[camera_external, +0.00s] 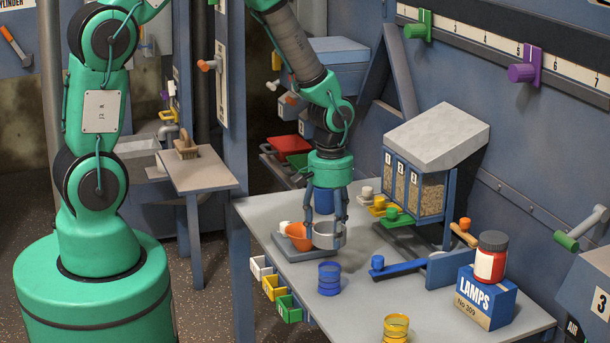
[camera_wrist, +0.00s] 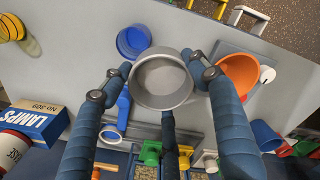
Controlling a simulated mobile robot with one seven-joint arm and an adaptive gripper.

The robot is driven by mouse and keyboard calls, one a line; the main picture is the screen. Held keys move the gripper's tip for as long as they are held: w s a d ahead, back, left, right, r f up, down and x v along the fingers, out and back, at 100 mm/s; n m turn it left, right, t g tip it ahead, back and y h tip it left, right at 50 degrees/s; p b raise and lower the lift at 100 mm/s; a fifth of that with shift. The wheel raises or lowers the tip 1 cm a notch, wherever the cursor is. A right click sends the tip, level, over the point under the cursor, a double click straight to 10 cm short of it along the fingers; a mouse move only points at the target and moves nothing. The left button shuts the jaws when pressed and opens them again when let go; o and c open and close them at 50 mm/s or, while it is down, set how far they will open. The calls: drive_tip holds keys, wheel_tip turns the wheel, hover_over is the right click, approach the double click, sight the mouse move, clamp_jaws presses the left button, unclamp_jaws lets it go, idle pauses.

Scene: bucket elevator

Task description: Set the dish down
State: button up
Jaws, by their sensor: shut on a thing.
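A round grey dish (camera_external: 328,236) is between the fingers of my gripper (camera_external: 325,214), over the table (camera_external: 275,215). In the wrist view the dish (camera_wrist: 160,82) is upright and looks empty, with my gripper's fingers (camera_wrist: 160,85) shut against its rim from several sides. I cannot tell whether its bottom touches the table. An orange bowl (camera_external: 297,236) sits close to its left on a grey plate; in the wrist view this bowl (camera_wrist: 238,72) is to the right of the dish.
A blue cup (camera_external: 329,278) stands in front of the dish. A yellow cup (camera_external: 396,328), a LAMPS box (camera_external: 486,297) with a red jar (camera_external: 491,257), and a blue-handled tool (camera_external: 400,268) are to the right. A numbered dispenser (camera_external: 420,170) stands behind. Bare table lies between the cups.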

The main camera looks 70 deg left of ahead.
drive_tip(key=a+n, duration=0.1)
drive_tip(key=a, duration=0.4)
drive_tip(key=s+a+n, duration=0.1)
drive_tip(key=a+n, duration=0.1)
drive_tip(key=a, duration=0.4)
drive_tip(key=a+n, duration=0.2)
drive_tip(key=a, duration=0.3)
drive_tip(key=shift+s+a, duration=0.25)
drive_tip(key=shift+s, duration=0.15)
drive_tip(key=s+a+n, duration=0.3)
drive_tip(key=s+a, duration=0.1)
drive_tip(key=a, duration=0.5)
drive_tip(key=s+a+n, duration=0.3)
drive_tip(key=s+a, duration=0.1)
drive_tip(key=a, duration=0.4)
drive_tip(key=shift+a+f, duration=0.15)
drive_tip(key=shift+f, duration=2.35)
drive_tip(key=shift+w, duration=0.1)
drive_tip(key=b, duration=0.3)
hover_over(276, 206)
drive_tip(key=shift+f, duration=0.75)
drive_tip(key=shift+f, duration=1.75)
